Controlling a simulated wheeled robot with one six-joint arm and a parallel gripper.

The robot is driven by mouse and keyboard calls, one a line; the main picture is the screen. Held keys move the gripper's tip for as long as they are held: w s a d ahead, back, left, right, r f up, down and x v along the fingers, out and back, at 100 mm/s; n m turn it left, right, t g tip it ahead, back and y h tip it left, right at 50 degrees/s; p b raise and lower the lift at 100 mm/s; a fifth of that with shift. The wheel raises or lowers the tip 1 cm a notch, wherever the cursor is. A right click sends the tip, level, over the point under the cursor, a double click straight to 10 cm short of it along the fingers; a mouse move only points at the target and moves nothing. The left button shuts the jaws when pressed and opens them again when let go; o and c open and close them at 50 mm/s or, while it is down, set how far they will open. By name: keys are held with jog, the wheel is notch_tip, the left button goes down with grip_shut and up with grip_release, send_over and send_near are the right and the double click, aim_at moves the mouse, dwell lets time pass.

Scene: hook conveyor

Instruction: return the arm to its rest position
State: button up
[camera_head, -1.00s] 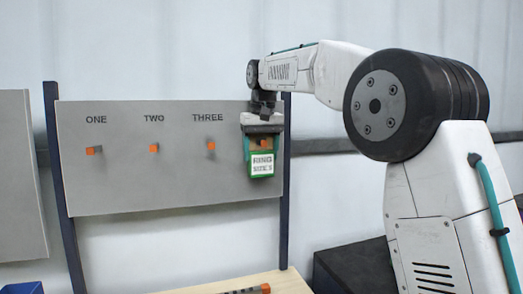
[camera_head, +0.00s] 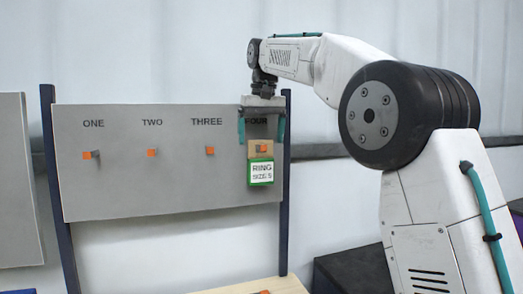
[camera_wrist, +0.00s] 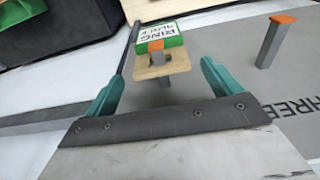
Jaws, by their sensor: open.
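My gripper (camera_head: 262,130) is open and empty, just above the hook marked FOUR on the grey board; its teal fingers stand apart. A tag with a wooden top and a green-edged label reading RING (camera_head: 261,172) hangs on that orange-tipped hook (camera_head: 261,148). In the wrist view the tag (camera_wrist: 160,45) lies beyond and between the open fingers (camera_wrist: 160,85), apart from them. My arm reaches in from the right, bent at the elbow. The gripper partly covers the word FOUR.
The grey board (camera_head: 150,195) carries hooks ONE (camera_head: 87,155), TWO (camera_head: 152,153) and THREE (camera_head: 210,151), all bare. Dark blue posts (camera_head: 285,220) flank it. A wooden surface (camera_head: 265,284) lies below. A second grey panel (camera_head: 15,180) stands at the left.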

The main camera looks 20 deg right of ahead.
jog(key=shift+s+a+r, duration=0.1)
jog(key=shift+s+r, duration=0.15)
jog(key=shift+r, duration=0.55)
jog(key=shift+s, duration=0.4)
jog(key=s+d+f, duration=0.1)
jog(key=s+f, duration=0.8)
jog(key=s, duration=0.4)
jog(key=s+d+f, duration=0.1)
jog(key=s+f, duration=0.9)
jog(key=s, duration=0.4)
jog(key=s+d+f, duration=0.1)
jog(key=s+f, duration=0.8)
jog(key=s, duration=0.5)
jog(key=shift+s+d+f, duration=0.15)
jog(key=shift+f, duration=0.1)
